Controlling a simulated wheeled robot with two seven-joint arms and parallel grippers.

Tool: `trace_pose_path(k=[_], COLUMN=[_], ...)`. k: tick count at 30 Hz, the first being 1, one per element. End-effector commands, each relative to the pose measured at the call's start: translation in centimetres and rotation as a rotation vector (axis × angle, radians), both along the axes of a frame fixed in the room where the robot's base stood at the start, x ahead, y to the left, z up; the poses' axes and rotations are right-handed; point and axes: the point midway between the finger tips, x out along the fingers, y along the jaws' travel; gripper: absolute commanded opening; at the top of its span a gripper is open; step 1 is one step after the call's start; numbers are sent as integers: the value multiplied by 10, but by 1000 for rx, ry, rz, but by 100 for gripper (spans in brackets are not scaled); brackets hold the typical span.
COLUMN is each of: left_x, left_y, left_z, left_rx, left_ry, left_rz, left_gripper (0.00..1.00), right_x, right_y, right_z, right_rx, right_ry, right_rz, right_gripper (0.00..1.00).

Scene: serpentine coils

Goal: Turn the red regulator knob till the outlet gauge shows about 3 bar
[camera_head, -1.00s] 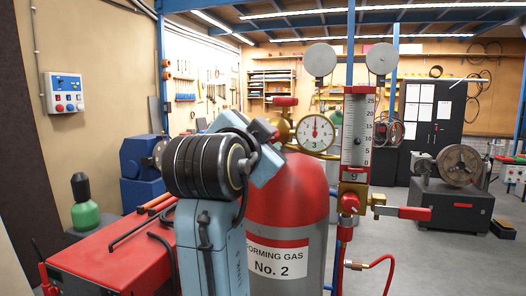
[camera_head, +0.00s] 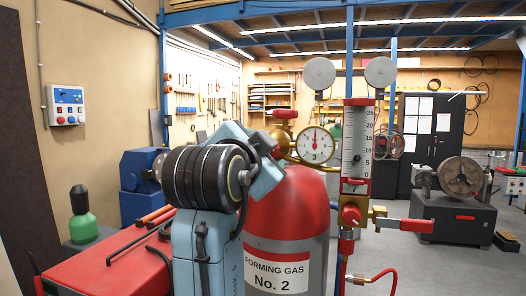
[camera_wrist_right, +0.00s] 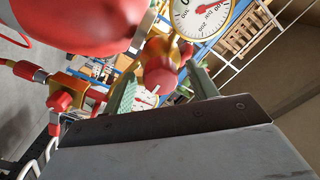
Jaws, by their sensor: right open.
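In the right wrist view, the red regulator knob (camera_wrist_right: 160,76) stands between the green fingers of my right gripper (camera_wrist_right: 164,90). The gripper is open; whether a finger touches the knob I cannot tell. In the head view my right arm hides this gripper and most of the regulator. The white outlet gauge (camera_head: 315,146) shows to the right of the arm, its red needle pointing about straight up; its small scale is unclear. A gauge face with a red needle (camera_wrist_right: 201,14) is cut off at the top of the wrist view. My left gripper is not in view.
The red and grey forming gas cylinder (camera_head: 287,235) stands behind my arm. A flowmeter tube (camera_head: 356,145) and a lower red knob (camera_head: 350,215) stand to its right, with a red hose (camera_head: 391,277) below. A red bench (camera_head: 105,262) is at the left.

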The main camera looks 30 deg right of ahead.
Motion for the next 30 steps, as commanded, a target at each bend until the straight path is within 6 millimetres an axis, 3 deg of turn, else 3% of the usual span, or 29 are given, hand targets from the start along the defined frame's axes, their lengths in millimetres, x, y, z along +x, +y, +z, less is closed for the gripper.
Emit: trace_pose_path(k=[8, 21, 30], left_x=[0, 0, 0], left_y=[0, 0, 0], left_z=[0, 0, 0], left_rx=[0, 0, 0], left_ry=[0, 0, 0], left_rz=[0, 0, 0], left_gripper=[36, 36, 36], right_x=[0, 0, 0], right_y=[0, 0, 0], right_z=[11, 83, 100], right_rx=[0, -2, 0], right_ry=[-2, -3, 0], right_rz=[0, 1, 0], right_gripper=[58, 58, 58])
